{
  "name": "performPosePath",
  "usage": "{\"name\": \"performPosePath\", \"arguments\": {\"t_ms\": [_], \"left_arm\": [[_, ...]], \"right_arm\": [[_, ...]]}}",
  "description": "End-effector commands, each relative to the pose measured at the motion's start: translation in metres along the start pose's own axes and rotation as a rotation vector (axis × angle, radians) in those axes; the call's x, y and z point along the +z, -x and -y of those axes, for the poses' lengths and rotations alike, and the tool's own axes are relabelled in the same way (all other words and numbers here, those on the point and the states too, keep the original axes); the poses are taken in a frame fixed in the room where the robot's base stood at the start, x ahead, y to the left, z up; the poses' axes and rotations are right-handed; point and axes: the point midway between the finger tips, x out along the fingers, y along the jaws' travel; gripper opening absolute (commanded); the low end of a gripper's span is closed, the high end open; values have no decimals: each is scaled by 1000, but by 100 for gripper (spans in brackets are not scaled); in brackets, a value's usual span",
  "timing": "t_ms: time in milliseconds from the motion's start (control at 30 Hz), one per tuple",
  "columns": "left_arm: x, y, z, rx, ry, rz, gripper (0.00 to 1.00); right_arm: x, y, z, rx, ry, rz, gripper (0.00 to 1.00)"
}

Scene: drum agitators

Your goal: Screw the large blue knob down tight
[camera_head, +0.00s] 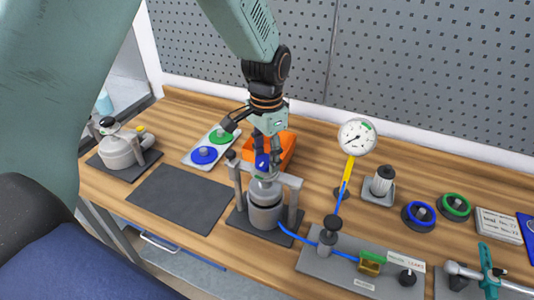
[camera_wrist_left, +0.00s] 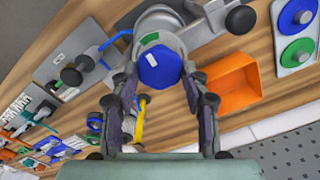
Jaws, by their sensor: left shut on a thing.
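The large blue knob (camera_head: 262,161) sits on top of the grey drum (camera_head: 265,212) in the middle of the bench. In the left wrist view the knob (camera_wrist_left: 160,68) is a blue many-sided cap, with the drum's pale body behind it. My left gripper (camera_head: 268,150) reaches down from above and is shut on the knob. In the left wrist view its two fingers (camera_wrist_left: 162,82) stand on either side of the knob. The fingers partly hide the knob in the head view. My right gripper is not in view.
Posts and a crossbar flank the drum. An orange bin (camera_head: 287,150) is close behind it. A tray (camera_head: 190,158) with blue and green discs stands left, beyond a bare dark mat (camera_head: 180,197). A dial gauge (camera_head: 357,137) and a blue hose (camera_head: 296,236) are to the right.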

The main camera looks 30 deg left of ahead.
Motion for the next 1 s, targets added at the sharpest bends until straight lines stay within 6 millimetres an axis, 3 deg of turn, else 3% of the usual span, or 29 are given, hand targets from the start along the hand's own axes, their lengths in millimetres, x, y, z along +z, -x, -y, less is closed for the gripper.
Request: {"name": "performPosePath", "arguments": {"t_ms": [67,100,333,733,1000], "left_arm": [[-4,5,3,-8,-2,-12,14],[-4,5,3,-8,-1,-12,48],[-2,3,2,-5,0,-7,68],[-1,7,1,-2,1,-4,69],[-1,55,1,-4,1,-8,69]], "right_arm": [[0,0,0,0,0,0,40],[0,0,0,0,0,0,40],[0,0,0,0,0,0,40],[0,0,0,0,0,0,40],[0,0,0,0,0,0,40]]}}
